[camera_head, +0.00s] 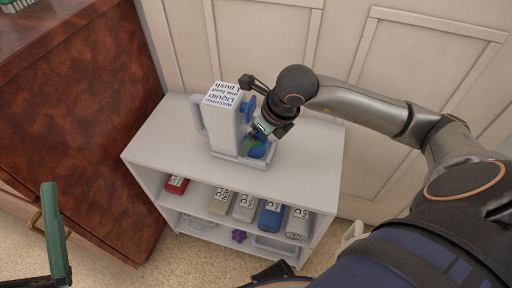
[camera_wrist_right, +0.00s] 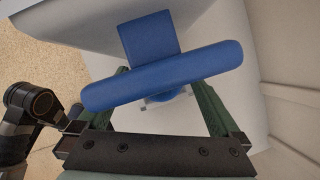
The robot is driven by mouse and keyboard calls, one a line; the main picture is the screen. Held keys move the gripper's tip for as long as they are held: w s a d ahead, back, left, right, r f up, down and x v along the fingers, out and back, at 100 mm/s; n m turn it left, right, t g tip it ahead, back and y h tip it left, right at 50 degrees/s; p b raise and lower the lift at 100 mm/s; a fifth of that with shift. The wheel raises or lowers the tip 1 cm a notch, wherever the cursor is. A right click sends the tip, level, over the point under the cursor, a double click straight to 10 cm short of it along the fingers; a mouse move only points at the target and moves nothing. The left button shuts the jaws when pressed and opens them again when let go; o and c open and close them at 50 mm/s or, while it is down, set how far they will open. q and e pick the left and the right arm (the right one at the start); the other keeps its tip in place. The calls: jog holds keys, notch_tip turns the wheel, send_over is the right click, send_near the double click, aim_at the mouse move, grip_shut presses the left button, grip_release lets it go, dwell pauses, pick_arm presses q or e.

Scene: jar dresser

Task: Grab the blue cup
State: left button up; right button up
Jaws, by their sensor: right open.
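The blue cup (camera_head: 258,149) is at the foot of a white washing-liquid dispenser (camera_head: 224,122) on top of the white shelf, under its blue push lever (camera_head: 249,107). My right gripper (camera_head: 253,143) is open, pointing down at the cup, its green fingers partly covering it. In the right wrist view the lever (camera_wrist_right: 165,76) crosses in front of the open fingers, and only a small part of the cup (camera_wrist_right: 172,98) shows beneath it. Whether the fingers touch the cup cannot be told. My left gripper (camera_head: 55,230) is at the left edge, one green finger showing, apparently open and empty.
The white shelf (camera_head: 164,133) has free top surface left and right of the dispenser. Several labelled bottles, including a blue one (camera_head: 270,215), and a purple item (camera_head: 239,236) are on lower levels. A brown dresser (camera_head: 90,120) stands left; a panelled wall is behind.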

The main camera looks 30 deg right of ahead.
jog(key=shift+c, duration=0.2)
jog(key=c, duration=1.4)
